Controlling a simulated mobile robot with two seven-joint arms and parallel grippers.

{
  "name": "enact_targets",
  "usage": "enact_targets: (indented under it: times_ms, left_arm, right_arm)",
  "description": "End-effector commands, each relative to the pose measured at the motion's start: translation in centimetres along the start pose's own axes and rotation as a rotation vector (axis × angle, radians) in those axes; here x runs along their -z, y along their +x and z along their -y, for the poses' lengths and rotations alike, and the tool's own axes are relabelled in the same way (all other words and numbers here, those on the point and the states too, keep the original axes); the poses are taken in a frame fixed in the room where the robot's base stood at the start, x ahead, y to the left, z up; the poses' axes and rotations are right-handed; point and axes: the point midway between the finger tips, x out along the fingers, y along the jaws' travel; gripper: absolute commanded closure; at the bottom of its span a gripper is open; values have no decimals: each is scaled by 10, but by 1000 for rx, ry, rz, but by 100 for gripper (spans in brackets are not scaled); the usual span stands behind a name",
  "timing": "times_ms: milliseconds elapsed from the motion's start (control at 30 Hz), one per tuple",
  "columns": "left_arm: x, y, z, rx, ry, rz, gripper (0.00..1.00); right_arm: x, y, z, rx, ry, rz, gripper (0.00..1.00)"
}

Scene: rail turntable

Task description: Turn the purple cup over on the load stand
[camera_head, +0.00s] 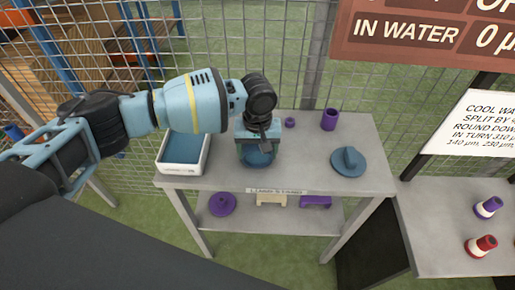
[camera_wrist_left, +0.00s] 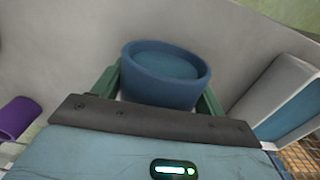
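The purple cup (camera_head: 329,119) stands near the back right of the grey stand (camera_head: 305,165) in the head view. A purple cylinder (camera_wrist_left: 17,117), probably the same cup, shows at the left edge of the left wrist view. My left gripper (camera_head: 257,150) points down over a round blue cup-like thing (camera_head: 257,159), left of the purple cup and apart from it. In the left wrist view this blue thing (camera_wrist_left: 166,80) sits between the green fingers, its recessed round face showing. Whether the fingers press on it, I cannot tell. My right gripper is not in view.
A white tray with a blue inside (camera_head: 181,168) stands at the stand's left end. Purple and cream pieces lie on the lower shelf. Wire mesh rises behind.

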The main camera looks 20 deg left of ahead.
Motion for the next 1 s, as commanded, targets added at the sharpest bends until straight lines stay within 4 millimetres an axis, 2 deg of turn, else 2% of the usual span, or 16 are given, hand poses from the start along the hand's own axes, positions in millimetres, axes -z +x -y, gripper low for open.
enact_targets:
  times_ms: [33,200,567,800,1000]
  left_arm:
    - [0,0,0,0,0,0,39]
    - [0,0,0,-1,0,0,59]
    - [0,-8,0,-2,1,-1,59]
    - [1,-40,-1,-4,1,-3,59]
    - [-46,-42,-11,-3,8,0,59]
  right_arm:
    - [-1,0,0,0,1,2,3]
    - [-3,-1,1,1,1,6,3]
    - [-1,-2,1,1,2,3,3]
    - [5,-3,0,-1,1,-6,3]
    - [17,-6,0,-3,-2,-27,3]
